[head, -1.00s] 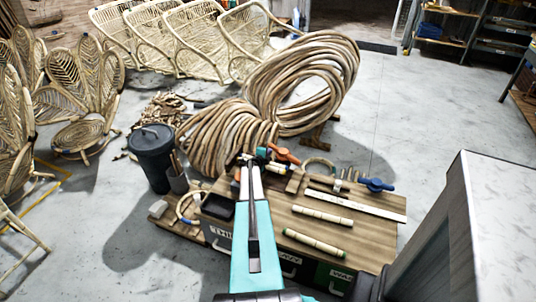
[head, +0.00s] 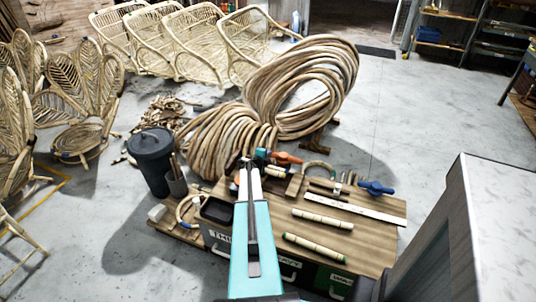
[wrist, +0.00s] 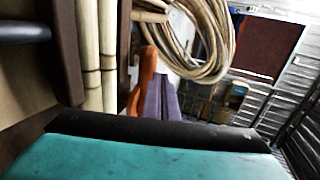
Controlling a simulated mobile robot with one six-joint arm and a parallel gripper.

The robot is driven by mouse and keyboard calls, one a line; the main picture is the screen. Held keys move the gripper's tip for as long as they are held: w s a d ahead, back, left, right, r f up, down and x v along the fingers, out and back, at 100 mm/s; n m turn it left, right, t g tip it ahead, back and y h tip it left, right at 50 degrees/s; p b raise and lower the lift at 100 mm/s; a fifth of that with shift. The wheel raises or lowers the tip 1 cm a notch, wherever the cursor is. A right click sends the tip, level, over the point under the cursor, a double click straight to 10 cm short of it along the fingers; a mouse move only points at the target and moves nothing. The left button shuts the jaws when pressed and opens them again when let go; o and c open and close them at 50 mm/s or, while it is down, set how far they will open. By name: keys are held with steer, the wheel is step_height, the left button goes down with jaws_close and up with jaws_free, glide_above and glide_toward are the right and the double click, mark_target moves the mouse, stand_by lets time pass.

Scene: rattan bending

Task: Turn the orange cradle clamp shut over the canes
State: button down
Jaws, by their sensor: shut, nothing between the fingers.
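The orange clamp (head: 287,158) is at the far edge of the wooden bench top (head: 352,240) in the head view, right beside my gripper (head: 262,157). In the wrist view its orange handle (wrist: 146,72) stands just right of pale, long canes (wrist: 98,55), not across them. My gripper (wrist: 160,88) is shut and empty, its purple-grey fingers close along the right side of the handle. I cannot tell whether they touch. The cradle under the clamp is mostly hidden by my arm in the head view.
A blue-handled clamp (head: 376,187) sits farther right on the bench, near a pale ruler (head: 360,207). Two short cane bundles (head: 322,217) lie in front. A large cane coil (head: 305,85) stands behind. A dark bin (head: 152,158) is at left.

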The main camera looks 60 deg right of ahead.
steer(key=s+a+r+b, duration=0.1)
steer(key=s+a, duration=0.5)
steer(key=a, duration=0.6)
steer(key=shift+r+b, duration=0.15)
steer(key=shift+b, duration=0.25)
steer(key=shift+s+a, duration=0.1)
stand_by(0.3)
